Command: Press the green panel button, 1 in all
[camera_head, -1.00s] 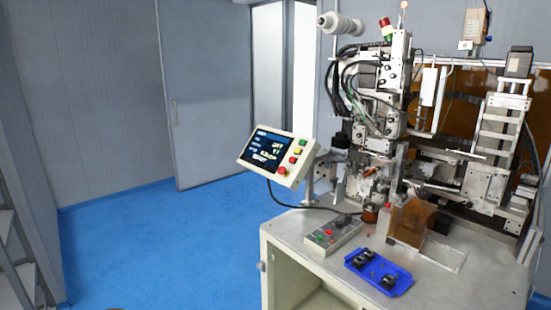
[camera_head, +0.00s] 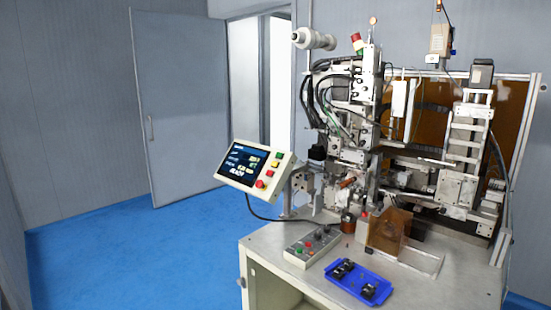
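The cream operator panel (camera_head: 254,170) is mounted on the left side of the winder, tilted, with a lit dark screen (camera_head: 246,162). A column of small buttons runs down its right edge. Nothing covers or touches the green button. Neither of my grippers is in view.
The coil winder (camera_head: 350,130) stands on a white bench (camera_head: 270,255). A grey control box (camera_head: 312,247) with small coloured buttons and a blue tray (camera_head: 345,286) with black parts lie on the bench. Blue floor (camera_head: 110,250) is clear at left.

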